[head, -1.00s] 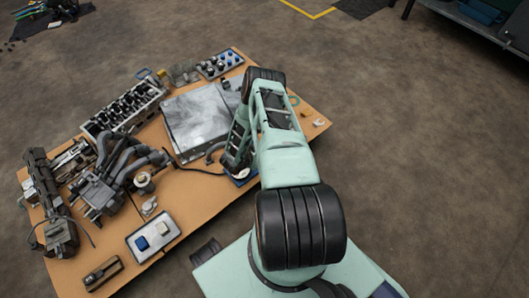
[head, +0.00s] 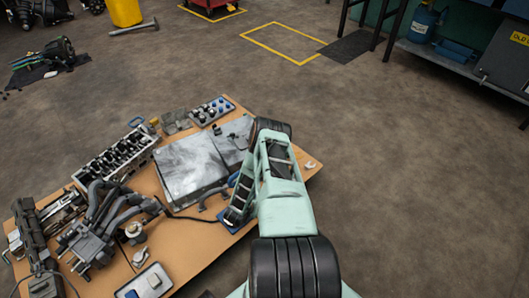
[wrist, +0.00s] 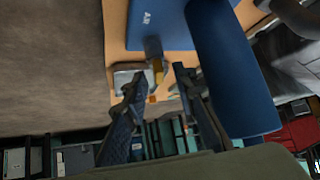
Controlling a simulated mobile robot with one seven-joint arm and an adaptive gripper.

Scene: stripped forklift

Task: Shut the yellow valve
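A small yellow-brass piece (wrist: 158,70), which may be the yellow valve, shows in the wrist view at the edge of the tabletop, beside a grey block (wrist: 127,74). My gripper (wrist: 156,78) is open, with its two dark fingers apart and the yellow piece seen between their tips. I cannot tell whether either finger touches it. The valve's handle position is too small to read. In the head view my arm covers this part of the table, and my gripper cannot be made out there.
The wooden table (head: 208,258) holds a grey metal plate (head: 190,168), an engine block (head: 115,158) and a manifold (head: 92,232). Floor right of the table is clear.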

